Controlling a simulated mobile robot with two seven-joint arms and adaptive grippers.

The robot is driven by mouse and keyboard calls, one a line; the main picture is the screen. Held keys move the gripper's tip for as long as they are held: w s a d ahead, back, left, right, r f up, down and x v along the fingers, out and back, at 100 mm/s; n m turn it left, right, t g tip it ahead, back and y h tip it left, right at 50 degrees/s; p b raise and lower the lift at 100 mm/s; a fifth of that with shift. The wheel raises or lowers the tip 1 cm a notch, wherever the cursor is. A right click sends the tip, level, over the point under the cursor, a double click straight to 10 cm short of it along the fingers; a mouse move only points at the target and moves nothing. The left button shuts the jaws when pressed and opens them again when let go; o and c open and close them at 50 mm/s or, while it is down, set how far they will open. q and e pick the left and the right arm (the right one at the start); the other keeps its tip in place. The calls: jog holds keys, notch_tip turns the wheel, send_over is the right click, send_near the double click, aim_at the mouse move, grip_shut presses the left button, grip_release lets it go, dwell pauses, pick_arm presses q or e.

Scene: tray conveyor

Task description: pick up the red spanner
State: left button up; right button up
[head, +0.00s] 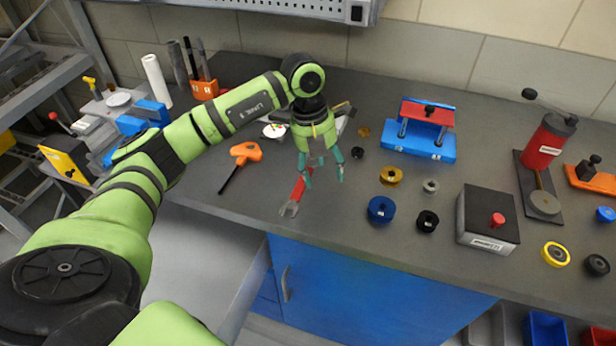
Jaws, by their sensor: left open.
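The red spanner (299,189) lies on the dark grey worktop, its grey open jaw pointing toward the front edge. Its far end is hidden behind my left gripper. My left gripper (323,179) comes in from above with its teal fingers apart. Its left finger overlaps the spanner's red handle in the picture, and the right finger is off to the spanner's right. I cannot tell how high the fingertips are above the worktop. Nothing shows between the fingers as held. My right gripper is not in the head view.
An orange-handled tool (246,153) lies left of the spanner. Blue (381,209) and black (427,221) rings lie to its right. A blue-and-red fixture (419,141) stands behind, and a black box with a red button (487,218) stands at right. The worktop's front edge is close.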

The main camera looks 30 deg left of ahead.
aim_at(300, 181)
pick_arm(q)
jog(key=a, duration=0.1)
jog(key=a+y, duration=0.1)
jog(key=a, duration=0.1)
jog(key=a+r+n+y, duration=0.1)
jog(key=a, duration=0.1)
jog(key=shift+r+g, duration=0.1)
jog(key=shift+g, duration=0.2)
jog(key=shift+s+a+f+p, duration=0.1)
jog(key=shift+a+f+p, duration=0.1)
jog(key=shift+f+p, duration=0.1)
notch_tip(300, 181, down, 5)
jog(key=shift+s+a+f+p, duration=0.1)
jog(key=shift+s+p, duration=0.05)
jog(key=shift+p, duration=1)
jog(key=shift+f, duration=0.45)
grip_shut()
